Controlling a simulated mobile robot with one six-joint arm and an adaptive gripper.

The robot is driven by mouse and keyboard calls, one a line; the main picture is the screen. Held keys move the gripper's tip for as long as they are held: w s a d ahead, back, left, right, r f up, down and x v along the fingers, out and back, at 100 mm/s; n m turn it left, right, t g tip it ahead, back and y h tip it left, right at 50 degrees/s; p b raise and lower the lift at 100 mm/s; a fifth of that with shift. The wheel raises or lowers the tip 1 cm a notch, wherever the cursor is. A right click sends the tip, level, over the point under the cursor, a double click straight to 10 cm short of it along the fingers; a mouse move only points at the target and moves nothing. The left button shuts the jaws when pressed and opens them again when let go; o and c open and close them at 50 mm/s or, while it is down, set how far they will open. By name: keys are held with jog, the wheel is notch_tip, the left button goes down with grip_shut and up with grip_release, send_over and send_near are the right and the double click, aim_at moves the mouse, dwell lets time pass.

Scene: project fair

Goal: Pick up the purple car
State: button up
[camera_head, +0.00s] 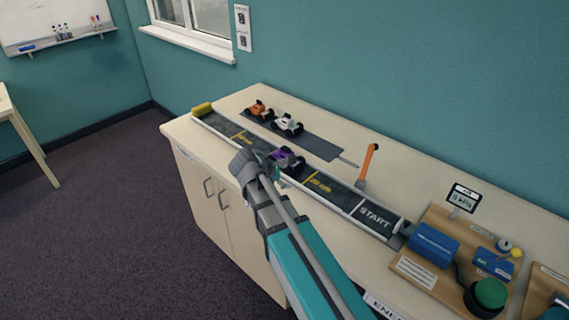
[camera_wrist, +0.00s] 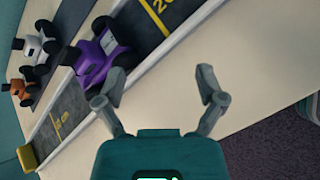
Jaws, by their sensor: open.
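The purple car (camera_head: 286,158) has black wheels and sits on the dark track (camera_head: 330,190) that runs along the cabinet top. In the wrist view the purple car (camera_wrist: 96,54) is at the upper left, just beyond the left fingertip. My gripper (camera_wrist: 163,80) is open with nothing between its fingers. In the head view my gripper (camera_head: 262,160) is just left of the car, over the cabinet's front edge, and its fingers are partly hidden by my own wrist. I cannot tell whether a finger touches the car.
An orange car (camera_head: 259,111) and a white car (camera_head: 287,125) stand on a dark strip behind the track. An orange lever (camera_head: 369,163) rises behind the track. A board with a blue box (camera_head: 434,243) and a green button (camera_head: 490,292) is at the right. A yellow block (camera_head: 202,108) ends the track.

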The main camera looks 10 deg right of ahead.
jog(key=w+a+r+n+t+h+b, duration=0.1)
jog(key=w+a+r+n+t+h, duration=0.2)
jog(key=w+a+n, duration=0.3)
jog(key=a+r+n+t, duration=0.1)
jog(key=n, duration=0.1)
jog(key=shift+w+a+r+n+b, duration=0.25)
jog(key=shift+a+r+n+b, duration=0.05)
jog(key=shift+n, duration=0.1)
jog(key=shift+w+d, duration=0.1)
jog(key=b, duration=0.2)
send_near(286, 148)
jog(key=x, duration=0.4)
jog(key=shift+w+d+f+b, duration=0.25)
jog(key=shift+w+d+b, duration=0.05)
jog(key=shift+w+d, duration=0.15)
jog(key=shift+b+x, duration=0.8)
jog(key=shift+x, duration=1.8)
jog(key=shift+s, duration=0.1)
